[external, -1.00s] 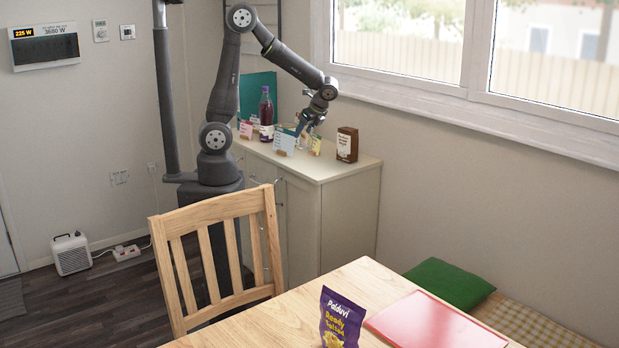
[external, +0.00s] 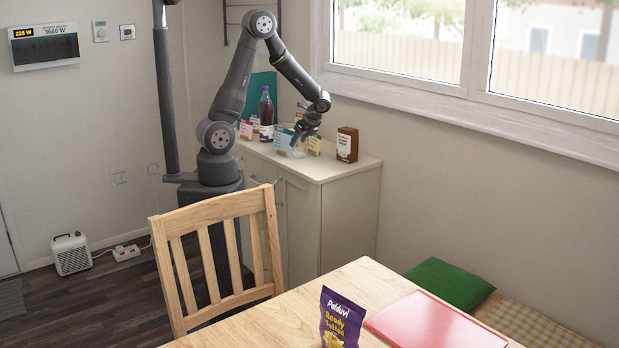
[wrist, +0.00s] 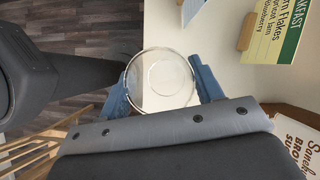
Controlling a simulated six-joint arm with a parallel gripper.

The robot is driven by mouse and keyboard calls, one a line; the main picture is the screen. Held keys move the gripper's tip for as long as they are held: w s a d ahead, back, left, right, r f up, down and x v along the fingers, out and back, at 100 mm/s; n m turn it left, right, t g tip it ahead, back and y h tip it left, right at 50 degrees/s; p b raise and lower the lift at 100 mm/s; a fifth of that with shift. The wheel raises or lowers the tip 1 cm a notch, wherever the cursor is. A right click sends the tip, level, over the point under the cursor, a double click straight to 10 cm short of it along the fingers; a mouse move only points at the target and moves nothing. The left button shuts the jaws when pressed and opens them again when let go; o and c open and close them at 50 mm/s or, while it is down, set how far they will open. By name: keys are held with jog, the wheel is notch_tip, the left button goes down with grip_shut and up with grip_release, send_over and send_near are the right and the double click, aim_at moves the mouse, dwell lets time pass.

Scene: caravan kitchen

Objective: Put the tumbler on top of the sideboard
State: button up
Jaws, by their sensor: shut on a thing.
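The tumbler (wrist: 165,62) is a clear glass, seen from above in the wrist view, with its round rim between my two blue fingers. My gripper (wrist: 163,88) is shut on it. In the external view my gripper (external: 297,140) is low over the front part of the sideboard top (external: 318,168), beside the small cards. The tumbler is faint there. In the wrist view it overlaps the sideboard's front edge. I cannot tell whether its base touches the top.
A standing card (wrist: 276,28) and a brown-and-white carton (wrist: 290,140) are to the right in the wrist view. A dark bottle (external: 266,108) stands further back. A wooden chair (external: 222,208) and table (external: 280,318) are in front. The sideboard's near right corner is clear.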

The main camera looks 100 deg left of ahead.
aim_at(300, 147)
jog(key=shift+f, duration=1.7)
jog(key=shift+f, duration=0.1)
jog(key=o, duration=1.2)
jog(key=shift+c, duration=0.2)
jog(key=v, duration=1.2)
